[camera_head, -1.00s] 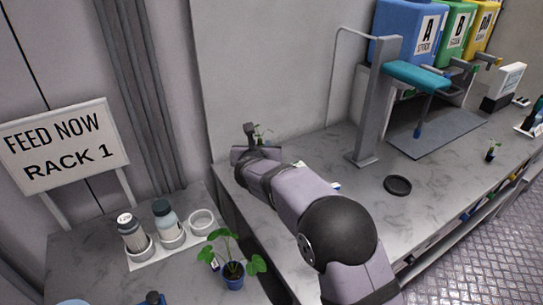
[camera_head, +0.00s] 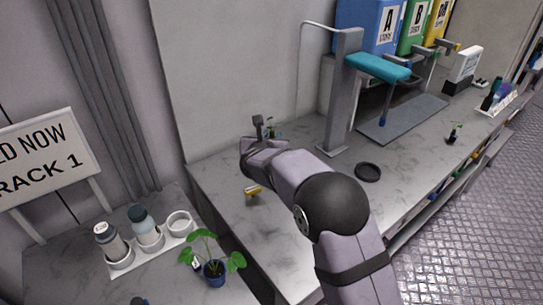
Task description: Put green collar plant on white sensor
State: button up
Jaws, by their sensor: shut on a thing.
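My gripper (camera_head: 264,130) is over the far left part of the grey bench, near the wall, and is partly hidden by my wrist. Another small seedling (camera_head: 453,133) stands in a dark holder on the right part of the bench. I cannot make out a white sensor for certain; my arm hides part of the bench.
A small yellow and white object (camera_head: 252,191) lies left of my arm. A black dish (camera_head: 367,172) and a grey stand with a teal arm (camera_head: 377,67) are to the right. A leafy plant in a blue pot (camera_head: 214,272) and bottles (camera_head: 146,228) stand front left.

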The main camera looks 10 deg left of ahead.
jog(key=shift+f, duration=3.1)
jog(key=shift+f, duration=0.25)
jog(key=o, duration=1)
jog(key=shift+r, duration=0.1)
jog(key=shift+r, duration=0.1)
jog(key=shift+r+p, duration=0.15)
jog(key=shift+p, duration=0.25)
jog(key=shift+s+a+b, duration=0.1)
jog(key=shift+s+b, duration=0.2)
jog(key=b+v, duration=0.3)
jog(key=v, duration=0.8)
jog(key=shift+s, duration=0.2)
